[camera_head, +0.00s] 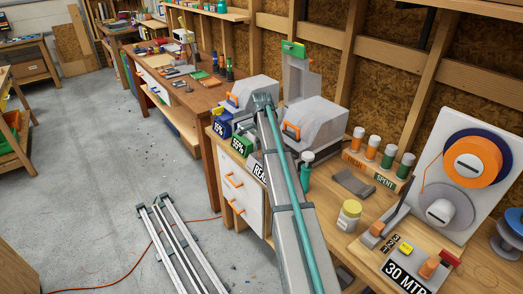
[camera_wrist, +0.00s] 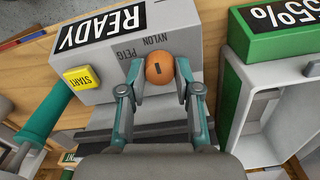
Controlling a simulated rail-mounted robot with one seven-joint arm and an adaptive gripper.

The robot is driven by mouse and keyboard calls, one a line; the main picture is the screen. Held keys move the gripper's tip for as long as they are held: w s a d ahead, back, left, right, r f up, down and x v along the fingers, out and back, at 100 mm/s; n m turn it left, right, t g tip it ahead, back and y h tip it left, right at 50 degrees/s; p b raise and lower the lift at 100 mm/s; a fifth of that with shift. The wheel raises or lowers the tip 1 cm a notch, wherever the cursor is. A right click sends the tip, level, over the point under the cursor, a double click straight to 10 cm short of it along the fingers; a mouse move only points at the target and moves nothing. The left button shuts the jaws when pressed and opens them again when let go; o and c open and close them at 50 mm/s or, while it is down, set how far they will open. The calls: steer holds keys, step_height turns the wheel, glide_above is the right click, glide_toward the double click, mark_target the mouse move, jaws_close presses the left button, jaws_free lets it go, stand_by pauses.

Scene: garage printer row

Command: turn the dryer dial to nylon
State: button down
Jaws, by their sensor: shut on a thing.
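The dryer dial (camera_wrist: 159,69) is an orange round knob with a short dark mark, on the grey face of the dryer (camera_wrist: 95,70). The words NYLON and PETG are printed beside the knob on its upper left. I cannot tell which word the mark points to. My gripper (camera_wrist: 160,78) has its two fingers on either side of the dial, closed on it. In the head view the dryer's READY display (camera_head: 260,171) shows partly, and my arm hides the dial and my gripper.
A yellow START button (camera_wrist: 81,78) is left of the dial in the wrist view. A green box with a 55% display (camera_wrist: 285,20) stands to the right. On the bench in the head view are a yellow-labelled jar (camera_head: 349,214) and a spool machine (camera_head: 465,175).

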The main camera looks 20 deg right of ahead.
stand_by(0.5)
steer(key=c, duration=0.8)
jaws_free()
steer(key=shift+r, duration=0.1)
step_height(320, 180, up, 12)
